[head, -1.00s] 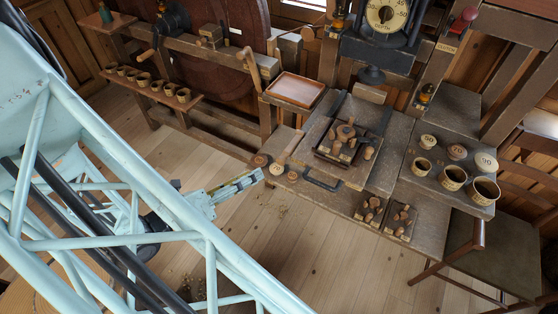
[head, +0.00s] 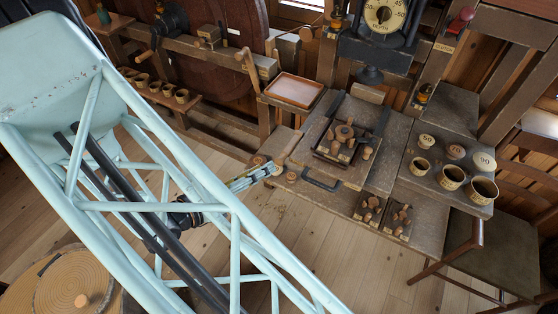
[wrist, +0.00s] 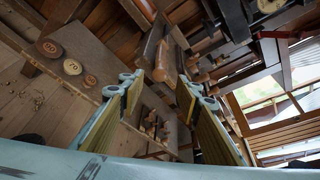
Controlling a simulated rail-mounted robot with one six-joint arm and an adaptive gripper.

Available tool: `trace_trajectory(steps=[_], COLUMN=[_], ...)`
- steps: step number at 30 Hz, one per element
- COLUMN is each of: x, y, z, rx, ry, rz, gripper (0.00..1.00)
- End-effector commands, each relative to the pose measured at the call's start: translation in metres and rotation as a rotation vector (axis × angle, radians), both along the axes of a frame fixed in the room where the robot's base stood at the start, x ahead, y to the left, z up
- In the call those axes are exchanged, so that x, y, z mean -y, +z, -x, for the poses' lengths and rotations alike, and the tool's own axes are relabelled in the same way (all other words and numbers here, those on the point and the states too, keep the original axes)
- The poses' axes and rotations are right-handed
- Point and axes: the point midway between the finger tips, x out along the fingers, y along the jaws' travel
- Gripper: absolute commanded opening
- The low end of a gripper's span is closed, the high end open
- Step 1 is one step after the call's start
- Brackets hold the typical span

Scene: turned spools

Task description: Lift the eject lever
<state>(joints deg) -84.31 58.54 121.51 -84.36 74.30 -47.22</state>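The press block (head: 345,140), with a dark frame and turned wooden knobs on top, stands on the bench. A black U-shaped handle (head: 322,182) sticks out at its front left, and black bars (head: 378,124) run along its top; I cannot tell for sure which of these is the eject lever. My gripper (head: 268,171) is at the bench's left front edge by the round discs, left of and apart from the handle. In the wrist view my gripper (wrist: 162,88) is open, its yellowish-padded fingers apart and nothing held. Wooden and dark parts show beyond the fingertips.
Numbered discs (wrist: 72,67) lie on the bench close to my gripper. An orange-brown tray (head: 295,90) is behind. Two small knobbed blocks (head: 370,208) stand in front, and several cups (head: 452,177) at right. The floor in front of the bench is clear.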

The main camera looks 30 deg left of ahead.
Motion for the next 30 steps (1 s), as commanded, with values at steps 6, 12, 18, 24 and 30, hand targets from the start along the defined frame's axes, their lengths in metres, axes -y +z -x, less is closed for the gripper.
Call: trace_trajectory(steps=[6,12,18,24,30], x=[0.005,0.009,0.012,0.014,0.016], y=[-0.007,-0.012,-0.017,-0.021,-0.023], z=[-0.022,-0.041,-0.059,-0.072,-0.078], rx=[0.0,0.0,0.0,0.0,0.0], ry=[-0.001,-0.001,-0.001,0.0,0.0], rz=[0.0,0.0,0.0,0.0,0.0], gripper=[0.31,0.31,0.31,0.31,0.31])
